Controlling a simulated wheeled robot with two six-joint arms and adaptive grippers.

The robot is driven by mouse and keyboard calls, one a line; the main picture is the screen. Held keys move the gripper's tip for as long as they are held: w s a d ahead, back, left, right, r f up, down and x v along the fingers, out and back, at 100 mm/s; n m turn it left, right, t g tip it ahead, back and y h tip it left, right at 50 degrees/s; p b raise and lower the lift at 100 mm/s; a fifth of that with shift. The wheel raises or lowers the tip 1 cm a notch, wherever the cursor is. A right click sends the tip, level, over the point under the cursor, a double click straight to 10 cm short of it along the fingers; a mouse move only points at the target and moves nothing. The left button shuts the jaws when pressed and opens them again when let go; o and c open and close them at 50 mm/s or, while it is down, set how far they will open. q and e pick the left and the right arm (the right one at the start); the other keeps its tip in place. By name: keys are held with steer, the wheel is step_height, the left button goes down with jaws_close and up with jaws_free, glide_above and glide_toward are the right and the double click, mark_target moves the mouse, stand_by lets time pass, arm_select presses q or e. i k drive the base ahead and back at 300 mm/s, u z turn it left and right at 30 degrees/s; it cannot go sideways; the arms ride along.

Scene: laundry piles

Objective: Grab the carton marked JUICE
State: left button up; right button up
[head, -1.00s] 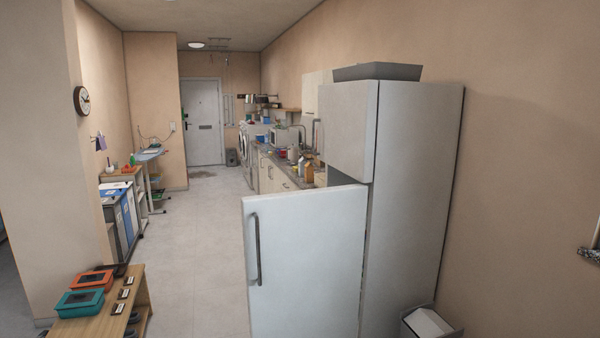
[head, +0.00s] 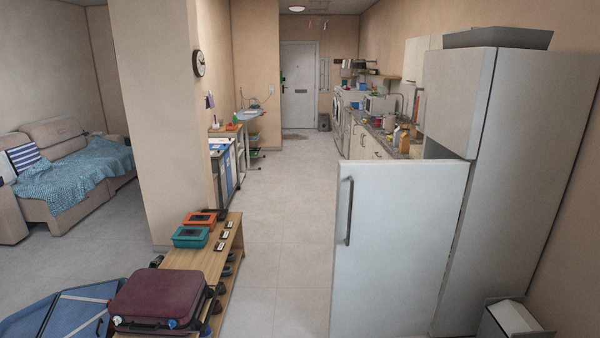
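I cannot make out a carton marked JUICE. A tall light-grey fridge (head: 508,190) stands at the right. Its lower door (head: 395,250) stands open, swung out to the left, and hides the inside of the lower compartment. Its upper door (head: 458,102) looks shut. Small orange and white containers (head: 398,138) stand on the far kitchen counter, too small to read. Neither of my grippers is in view.
A low wooden shelf (head: 196,258) holds a teal box (head: 190,237) and an orange box (head: 200,220). A maroon suitcase (head: 160,295) lies at the front left. A white bin (head: 512,318) stands at the front right. The middle floor (head: 283,225) is clear.

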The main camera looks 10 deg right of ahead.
mark_target(404, 142)
steer(key=i, duration=4.5)
steer(key=z, duration=0.5)
steer(key=i, duration=0.65)
steer(key=z, duration=1.25)
steer(key=i, duration=0.5)
